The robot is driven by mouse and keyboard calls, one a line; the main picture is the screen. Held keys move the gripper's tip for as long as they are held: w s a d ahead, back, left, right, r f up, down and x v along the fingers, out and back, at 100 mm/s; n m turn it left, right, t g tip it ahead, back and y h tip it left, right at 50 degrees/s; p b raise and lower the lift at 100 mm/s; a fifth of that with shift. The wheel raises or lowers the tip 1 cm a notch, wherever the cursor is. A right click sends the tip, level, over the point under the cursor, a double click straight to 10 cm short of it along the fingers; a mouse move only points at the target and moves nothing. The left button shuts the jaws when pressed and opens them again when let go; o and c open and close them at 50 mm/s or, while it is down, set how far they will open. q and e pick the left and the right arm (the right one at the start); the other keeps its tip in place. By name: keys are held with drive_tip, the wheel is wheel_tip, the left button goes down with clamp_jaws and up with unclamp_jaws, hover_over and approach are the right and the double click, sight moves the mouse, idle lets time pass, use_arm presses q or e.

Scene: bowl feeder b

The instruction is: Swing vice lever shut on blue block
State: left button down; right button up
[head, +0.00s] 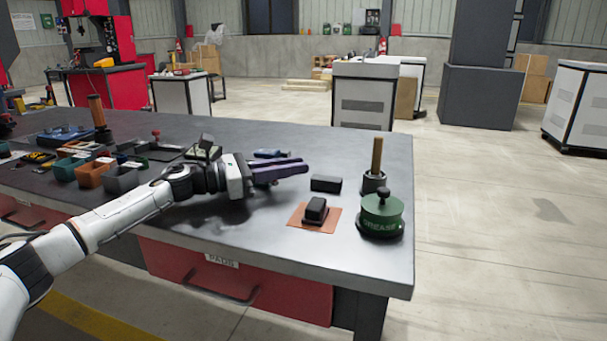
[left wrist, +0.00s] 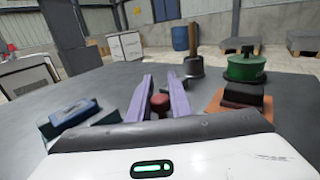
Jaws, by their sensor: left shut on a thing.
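My left gripper (head: 300,167) reaches in from the left, low over the workbench, with its purple fingers pointing right. In the left wrist view its fingers (left wrist: 163,90) are shut on a red knob (left wrist: 160,103), seen between them. The knob is hidden behind the fingers in the head view, and its lever cannot be made out. A blue block-like thing (left wrist: 72,112) lies left of the fingers in the wrist view, with dark parts around it. It shows just behind my gripper in the head view (head: 270,153). The vice's jaws are not clear. My right gripper is not in view.
Right of my gripper are a black block (head: 325,184), a dark piece (head: 316,209) on an orange pad (head: 331,226), a green grease tin (head: 381,216) and a wooden-handled pot (head: 374,183). Several small bins (head: 92,174) stand left. The bench's front right corner is clear.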

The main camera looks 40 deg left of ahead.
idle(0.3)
use_arm(q)
drive_tip(key=c, duration=1.6)
unclamp_jaws()
drive_tip(key=shift+c, duration=0.2)
drive_tip(key=b+v, duration=0.1)
drive_tip(key=v, duration=0.4)
drive_tip(key=shift+f, duration=0.2)
drive_tip(key=shift+v, duration=1.25)
drive_tip(key=shift+r, duration=0.3)
